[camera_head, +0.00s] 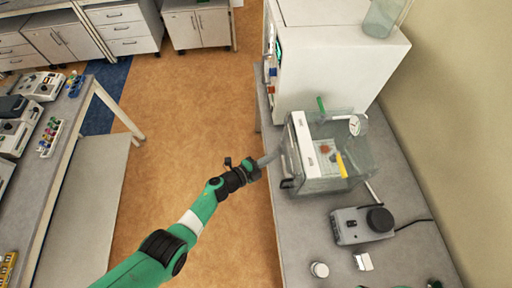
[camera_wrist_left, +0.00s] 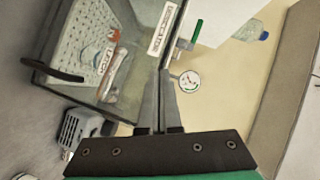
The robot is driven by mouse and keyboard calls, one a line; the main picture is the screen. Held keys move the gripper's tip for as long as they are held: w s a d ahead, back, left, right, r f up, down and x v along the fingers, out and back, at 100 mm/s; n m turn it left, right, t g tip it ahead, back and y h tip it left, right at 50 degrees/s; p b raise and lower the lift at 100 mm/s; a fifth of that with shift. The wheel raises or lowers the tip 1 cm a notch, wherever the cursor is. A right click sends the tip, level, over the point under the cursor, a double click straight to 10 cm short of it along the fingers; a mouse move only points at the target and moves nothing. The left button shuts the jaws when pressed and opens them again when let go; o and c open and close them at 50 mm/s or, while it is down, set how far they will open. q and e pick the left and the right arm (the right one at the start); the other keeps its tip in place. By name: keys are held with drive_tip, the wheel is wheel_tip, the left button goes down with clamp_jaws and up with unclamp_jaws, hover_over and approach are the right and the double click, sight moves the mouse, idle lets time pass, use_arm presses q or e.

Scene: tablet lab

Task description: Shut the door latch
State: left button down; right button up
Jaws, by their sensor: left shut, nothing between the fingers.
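A clear-walled box (camera_head: 345,177) stands on the right bench, with a white strip along its left side. In the left wrist view this box (camera_wrist_left: 125,78) fills the upper left, with a perforated shelf and small items inside. A black handle-like piece, perhaps the latch (camera_head: 287,183), is at its lower left edge; it also shows in the left wrist view (camera_wrist_left: 52,71). My left gripper (camera_head: 270,158) is shut and empty, just left of the box's near side, above the black piece in the picture. I cannot tell whether it touches the box.
A dial gauge (camera_head: 356,125) and a green valve (camera_head: 320,104) sit on the box. A large white appliance (camera_head: 335,55) stands behind it. A grey device with a black knob (camera_head: 362,224) and a small white jar (camera_head: 319,269) are in front. The floor aisle is clear.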

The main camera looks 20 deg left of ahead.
use_arm(q)
drive_tip(key=s+a+r, duration=0.3)
drive_tip(key=a+r, duration=0.1)
drive_tip(key=a, duration=0.1)
drive_tip(key=shift+s, duration=0.2)
drive_tip(key=shift+d, duration=0.1)
idle(0.4)
